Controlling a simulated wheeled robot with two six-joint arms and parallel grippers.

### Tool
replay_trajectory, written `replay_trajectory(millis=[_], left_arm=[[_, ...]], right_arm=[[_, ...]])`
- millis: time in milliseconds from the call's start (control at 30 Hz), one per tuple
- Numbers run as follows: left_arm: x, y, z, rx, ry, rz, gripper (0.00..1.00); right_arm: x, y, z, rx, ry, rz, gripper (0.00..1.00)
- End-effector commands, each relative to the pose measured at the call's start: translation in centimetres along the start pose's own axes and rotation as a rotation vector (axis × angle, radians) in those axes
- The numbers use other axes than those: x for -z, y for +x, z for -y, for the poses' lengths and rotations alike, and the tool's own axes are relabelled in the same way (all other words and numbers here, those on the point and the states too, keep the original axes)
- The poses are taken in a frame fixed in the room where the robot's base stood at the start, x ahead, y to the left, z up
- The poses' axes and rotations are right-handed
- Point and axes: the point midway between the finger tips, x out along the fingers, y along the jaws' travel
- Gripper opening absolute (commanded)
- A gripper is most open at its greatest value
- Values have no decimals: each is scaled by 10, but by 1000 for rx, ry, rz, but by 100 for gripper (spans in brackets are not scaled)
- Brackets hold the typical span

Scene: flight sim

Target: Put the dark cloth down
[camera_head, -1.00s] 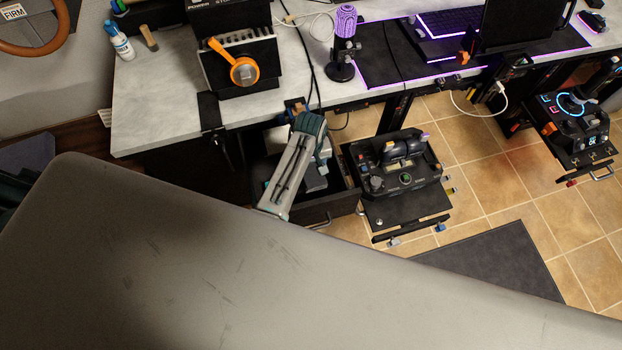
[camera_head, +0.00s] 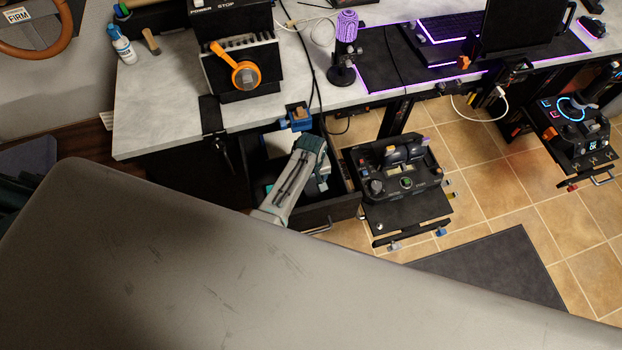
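My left arm, grey and teal, reaches over the open black drawer (camera_head: 332,209) under the desk. My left gripper (camera_head: 322,180) shows only in part, low beside the arm's wrist and over the drawer's inside. Its fingertips are hidden, so I cannot tell whether it is open or shut. I cannot make out the dark cloth; the drawer's inside is dark and partly covered by my arm. My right gripper is not in view.
The grey desk (camera_head: 160,95) carries a black box with an orange handle (camera_head: 246,75) and a purple microphone (camera_head: 346,28). A blue clamp (camera_head: 297,119) sits at its edge. A control panel (camera_head: 400,180) stands right of the drawer. A dark mat (camera_head: 490,268) lies on the tiled floor.

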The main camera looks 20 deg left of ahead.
Motion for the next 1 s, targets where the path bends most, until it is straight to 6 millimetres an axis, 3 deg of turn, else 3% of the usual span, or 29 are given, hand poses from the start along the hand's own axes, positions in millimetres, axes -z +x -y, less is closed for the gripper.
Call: replay_trajectory(millis=[67, 467, 1000], left_arm=[[0, 0, 0, 0, 0, 0, 81], [0, -10, 0, -1, 0, -1, 81], [1, -109, -1, -1, 0, -2, 81]], right_arm=[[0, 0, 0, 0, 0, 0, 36], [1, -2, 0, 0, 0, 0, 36], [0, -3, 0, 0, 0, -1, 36]])
